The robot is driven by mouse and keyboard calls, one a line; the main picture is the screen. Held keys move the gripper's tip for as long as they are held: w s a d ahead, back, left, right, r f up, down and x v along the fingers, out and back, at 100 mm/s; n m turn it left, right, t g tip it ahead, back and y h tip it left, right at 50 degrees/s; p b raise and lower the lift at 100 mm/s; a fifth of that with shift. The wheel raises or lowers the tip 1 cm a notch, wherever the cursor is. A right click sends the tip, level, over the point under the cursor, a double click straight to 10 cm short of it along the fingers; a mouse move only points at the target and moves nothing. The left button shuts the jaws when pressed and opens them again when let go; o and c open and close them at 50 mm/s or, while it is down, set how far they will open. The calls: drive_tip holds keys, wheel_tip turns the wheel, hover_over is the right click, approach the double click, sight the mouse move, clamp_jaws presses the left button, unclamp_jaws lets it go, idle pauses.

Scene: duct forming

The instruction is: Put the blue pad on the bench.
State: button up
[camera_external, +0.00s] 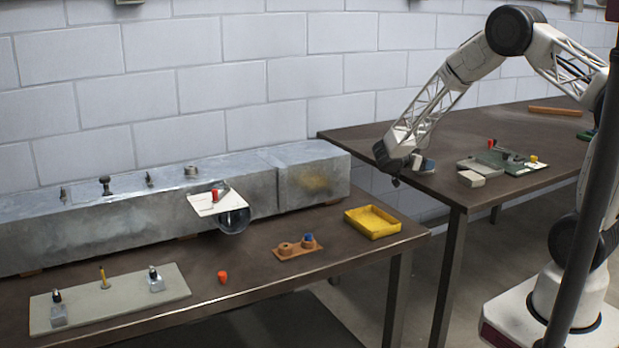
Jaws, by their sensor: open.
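A small blue block (428,165), which may be the blue pad, is at the front left edge of the right-hand dark table (480,190). A brownish piece shows close beside it. My gripper (396,176) is open, just left of the blue block and by the table edge. I cannot tell whether the gripper touches it. A second blue piece (308,238) sits on a small wooden holder (290,252) on the left-hand dark bench (250,280). The picture is too small to tell which blue thing is the pad.
A long grey metal duct (120,220) lies along the back of the left bench. A yellow tray (373,222), an orange-red cap (222,277) and a pale board (110,298) stand before it. Fixtures (500,162) sit on the right table. A gap separates the tables.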

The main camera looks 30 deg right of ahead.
drive_tip(key=shift+v, duration=3.3)
drive_tip(key=s+d+r+n+g+y, duration=0.15)
drive_tip(key=s+r+n+y, duration=0.25)
drive_tip(key=s+r, duration=0.4)
drive_tip(key=s+d+r+n+y, duration=0.2)
drive_tip(key=s+r+n+y, duration=0.1)
drive_tip(key=s+r, duration=0.55)
drive_tip(key=s+a+r+n+t+y, duration=0.1)
drive_tip(key=s+r+n+y, duration=0.1)
drive_tip(key=s, duration=0.5)
drive_tip(key=s+a+r+n+t+y, duration=0.1)
drive_tip(key=s+r+n+y, duration=0.1)
drive_tip(key=s+n, duration=0.3)
drive_tip(key=s+a+r+n+t+y, duration=0.1)
drive_tip(key=s+r+n+t+y, duration=0.1)
drive_tip(key=s, duration=0.9)
drive_tip(key=shift+s+a+r+n+y, duration=0.25)
drive_tip(key=shift+a+r+n+y, duration=0.15)
drive_tip(key=shift+n+y, duration=0.45)
drive_tip(key=shift+o, duration=0.4)
drive_tip(key=shift+w, duration=0.15)
